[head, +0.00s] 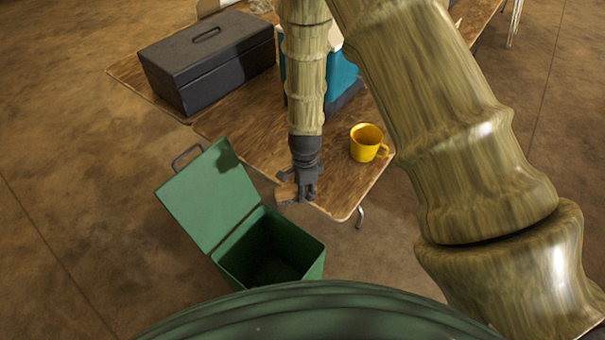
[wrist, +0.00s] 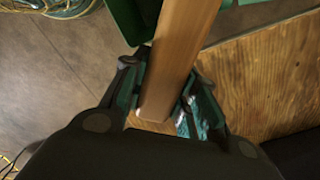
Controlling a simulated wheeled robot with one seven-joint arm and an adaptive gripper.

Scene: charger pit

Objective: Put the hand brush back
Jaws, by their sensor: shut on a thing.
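My gripper (head: 303,192) is over the near edge of the wooden table, close to the open green box. In the wrist view my gripper (wrist: 168,85) is shut on a flat wooden piece, which looks like the handle of the hand brush (wrist: 182,55). The handle runs up and out of the top of that view, so the bristles are not seen there. In the head view only a small brown part of the brush (head: 285,192) shows beside the fingers. The green box (head: 313,262) stands left of the table's near corner, its lid (head: 209,195) swung up; its inside looks dark and empty.
The wooden table (head: 235,130) holds a yellow mug (head: 367,142) right of my gripper, a dark toolbox (head: 207,58) at the back left and a blue thing (head: 340,75) partly behind my arm. In the wrist view, coiled cable (wrist: 65,8) lies on the floor.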

